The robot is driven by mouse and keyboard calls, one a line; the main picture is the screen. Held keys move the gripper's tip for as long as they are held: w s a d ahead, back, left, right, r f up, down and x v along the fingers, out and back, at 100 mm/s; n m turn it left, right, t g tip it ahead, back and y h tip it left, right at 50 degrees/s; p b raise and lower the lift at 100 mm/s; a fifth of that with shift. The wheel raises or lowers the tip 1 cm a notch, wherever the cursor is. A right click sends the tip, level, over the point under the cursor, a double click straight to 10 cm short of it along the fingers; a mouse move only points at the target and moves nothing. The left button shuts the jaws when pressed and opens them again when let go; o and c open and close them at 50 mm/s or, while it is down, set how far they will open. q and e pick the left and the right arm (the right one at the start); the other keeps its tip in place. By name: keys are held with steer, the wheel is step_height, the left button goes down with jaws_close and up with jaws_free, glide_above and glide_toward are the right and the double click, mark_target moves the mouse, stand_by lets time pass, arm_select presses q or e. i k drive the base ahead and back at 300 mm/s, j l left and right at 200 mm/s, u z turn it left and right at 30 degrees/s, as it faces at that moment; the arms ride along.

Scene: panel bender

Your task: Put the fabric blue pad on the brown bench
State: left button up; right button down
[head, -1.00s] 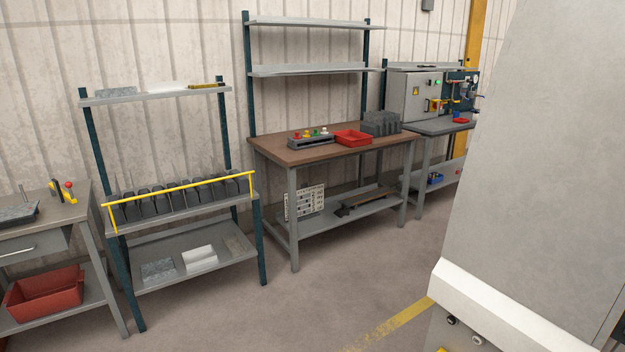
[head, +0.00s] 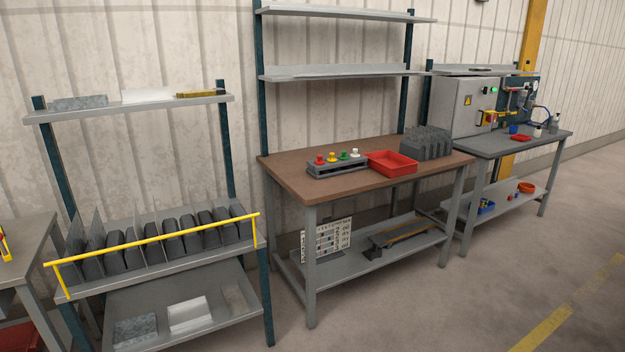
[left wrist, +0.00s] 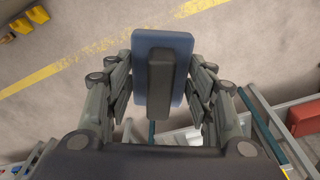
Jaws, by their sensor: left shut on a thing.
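My left gripper (left wrist: 160,88) is shut on the fabric blue pad (left wrist: 180,40) in the left wrist view. The pad is a flat blue rectangle with a dark grey raised grip along its middle, held between the fingers above the floor. The brown bench (head: 290,176) stands in the middle of the head view, with a brown top, grey legs and a lower shelf. Neither gripper shows in the head view, and my right gripper is in no view.
On the bench stand a grey holder with coloured knobs (head: 338,167), a red tray (head: 392,164) and a dark grey slotted block (head: 427,143). The front left of its top is bare. A rack with a yellow rail (head: 160,239) stands left. Open floor lies in front.

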mark_target(329, 185)
steer(key=i+z, duration=0.1)
steer(key=i, duration=0.75)
steer(key=i+j+z, duration=0.15)
steer(key=i, duration=0.7)
steer(key=i+l+u, duration=0.2)
steer(key=i+l, duration=0.5)
steer(key=i+l+u, duration=0.25)
steer(key=i+l, duration=0.4)
steer(key=l, duration=0.2)
